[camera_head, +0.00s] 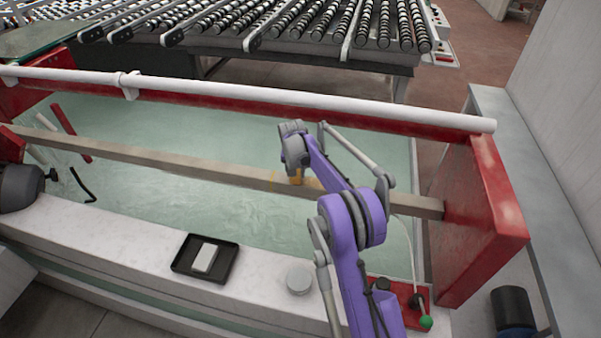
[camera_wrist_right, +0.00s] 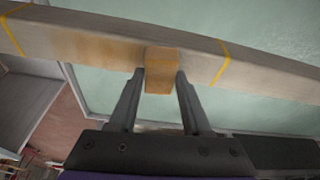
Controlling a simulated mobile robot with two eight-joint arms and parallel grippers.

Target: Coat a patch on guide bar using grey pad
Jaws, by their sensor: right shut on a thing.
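The guide bar (camera_head: 190,166) is a long beige bar crossing the basin. In the right wrist view, the bar (camera_wrist_right: 105,45) has yellow lines marking off a stretch, with an orange-brown tint left of the held block. My right gripper (camera_head: 296,172) is shut on an orange-brown block (camera_wrist_right: 159,78), at the bar's near face within the marked stretch. The block seems to touch the bar. Its face against the bar is hidden, and no grey shows on it. A light grey block (camera_head: 205,258) lies in a black tray (camera_head: 184,268) on the ledge. My left gripper is not in view.
A white pipe (camera_head: 300,101) on a red frame runs behind the bar, above pale green water (camera_head: 235,135). The white ledge (camera_head: 120,245) holds a round pale tin (camera_head: 299,279). A red end plate (camera_head: 475,220) stands at the right. Rollers fill the back.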

